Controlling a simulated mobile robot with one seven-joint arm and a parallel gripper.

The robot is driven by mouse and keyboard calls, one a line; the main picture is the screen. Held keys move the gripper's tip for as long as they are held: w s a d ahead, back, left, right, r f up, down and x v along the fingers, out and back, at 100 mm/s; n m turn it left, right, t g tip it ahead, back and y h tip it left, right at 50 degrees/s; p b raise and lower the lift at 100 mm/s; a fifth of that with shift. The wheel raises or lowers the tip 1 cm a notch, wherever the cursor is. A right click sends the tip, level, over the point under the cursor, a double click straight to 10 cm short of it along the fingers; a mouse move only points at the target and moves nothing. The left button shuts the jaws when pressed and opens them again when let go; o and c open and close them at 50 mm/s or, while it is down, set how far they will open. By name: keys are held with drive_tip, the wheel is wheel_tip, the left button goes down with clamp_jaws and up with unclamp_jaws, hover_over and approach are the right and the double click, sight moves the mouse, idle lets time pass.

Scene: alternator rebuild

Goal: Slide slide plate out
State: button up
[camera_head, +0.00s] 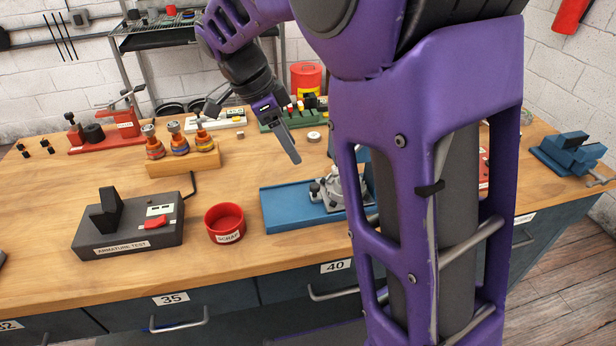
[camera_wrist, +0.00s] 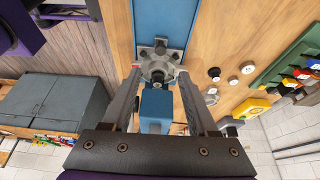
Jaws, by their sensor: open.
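A long blue fixture bed (camera_head: 282,212) lies on the bench, with a silver alternator housing (camera_head: 330,190) at its right part. My arm hides the fixture's right end. In the wrist view the blue bed (camera_wrist: 165,14) runs up from the housing (camera_wrist: 157,66). A grey plate (camera_wrist: 143,52) shows under the housing and may be the slide plate. A blue block (camera_wrist: 156,110) stands at the housing's near side. My gripper (camera_head: 290,152) is open and empty above the bench. In the wrist view its fingers (camera_wrist: 160,80) are spread to either side of the block and housing; contact cannot be told.
A red scrap cup (camera_head: 225,224) and an armature tester (camera_head: 128,238) stand left of the fixture. A wooden block with coloured rotors (camera_head: 183,160) and a green holder (camera_head: 290,117) sit further back. A blue vise (camera_head: 568,155) is at the right.

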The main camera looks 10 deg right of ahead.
sight(314, 185)
drive_tip(key=b+x, duration=0.1)
drive_tip(key=x, duration=1)
drive_tip(key=shift+d+f, duration=0.1)
clamp_jaws()
idle(1.0)
